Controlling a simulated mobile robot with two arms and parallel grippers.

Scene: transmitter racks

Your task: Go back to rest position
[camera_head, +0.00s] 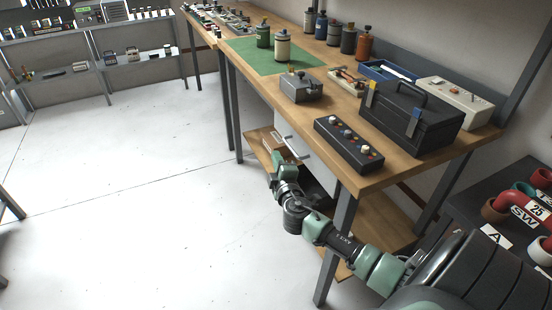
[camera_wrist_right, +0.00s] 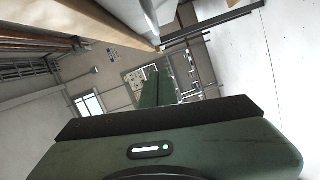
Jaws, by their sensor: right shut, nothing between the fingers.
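My right arm comes in from the lower right in the head view. Its green and dark right gripper (camera_head: 276,158) hangs beside the near edge of the wooden workbench (camera_head: 262,88), below the top and over the floor. In the right wrist view the green fingers of the right gripper (camera_wrist_right: 157,86) are together with nothing between them. The wrist view looks along the bench edge towards the room's walls. My left gripper is in neither view.
The bench carries a black toolbox (camera_head: 411,117), a black knob box (camera_head: 348,145), a grey box (camera_head: 301,88) and canisters on a green mat (camera_head: 246,55). A drawer front (camera_head: 291,148) and lower shelf (camera_head: 374,215) are close to my arm.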

